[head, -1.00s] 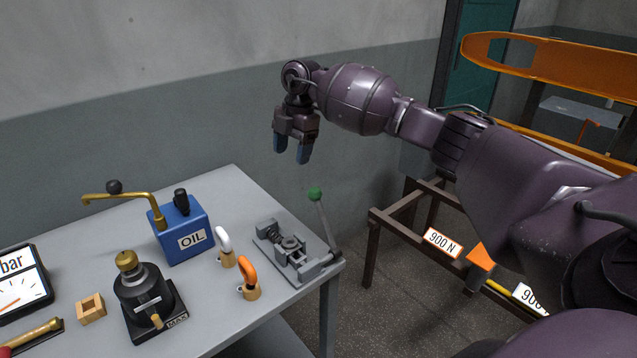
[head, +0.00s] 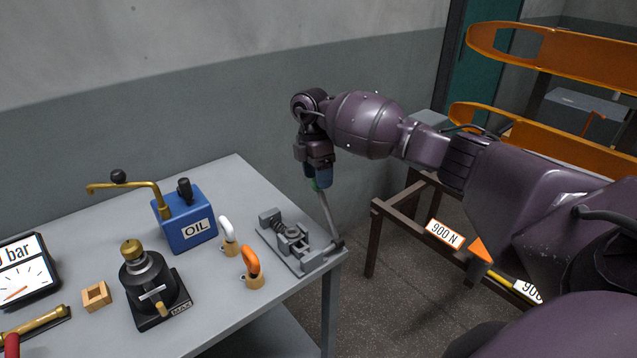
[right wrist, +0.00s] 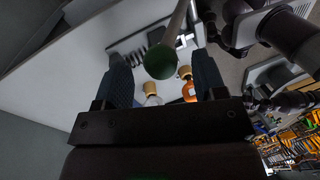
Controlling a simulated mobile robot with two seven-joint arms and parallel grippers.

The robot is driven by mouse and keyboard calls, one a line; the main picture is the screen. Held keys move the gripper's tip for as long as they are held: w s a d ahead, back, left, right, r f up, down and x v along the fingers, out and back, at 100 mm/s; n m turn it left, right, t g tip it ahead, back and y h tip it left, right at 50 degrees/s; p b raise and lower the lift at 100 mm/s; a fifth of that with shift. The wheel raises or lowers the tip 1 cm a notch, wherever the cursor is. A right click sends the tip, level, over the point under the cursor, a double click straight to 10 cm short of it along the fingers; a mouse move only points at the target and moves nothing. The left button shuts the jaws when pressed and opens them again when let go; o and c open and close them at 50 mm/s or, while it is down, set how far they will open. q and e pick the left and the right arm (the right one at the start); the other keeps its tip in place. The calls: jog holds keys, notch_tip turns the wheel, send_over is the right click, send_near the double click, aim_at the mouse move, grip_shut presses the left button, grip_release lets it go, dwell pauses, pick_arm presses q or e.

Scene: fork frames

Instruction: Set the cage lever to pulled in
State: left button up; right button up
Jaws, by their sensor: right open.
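The lever (head: 327,215) is a thin grey rod with a green knob. It rises from the right end of a grey metal fixture (head: 297,262) at the table's right corner and leans up and left. My right gripper (head: 318,184) is at the lever's top, pointing down, its fingers hiding most of the knob in the head view. In the right wrist view the green knob (right wrist: 160,62) shows between the two spread, dark fingers, with room on both sides. The gripper is open and not closed on it. My left gripper is not in view.
A brown frame (head: 376,240) stands right of the table.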

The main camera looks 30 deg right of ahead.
aim_at(328, 213)
jog(key=shift+s+f, duration=0.25)
jog(key=shift+f, duration=1)
grip_shut()
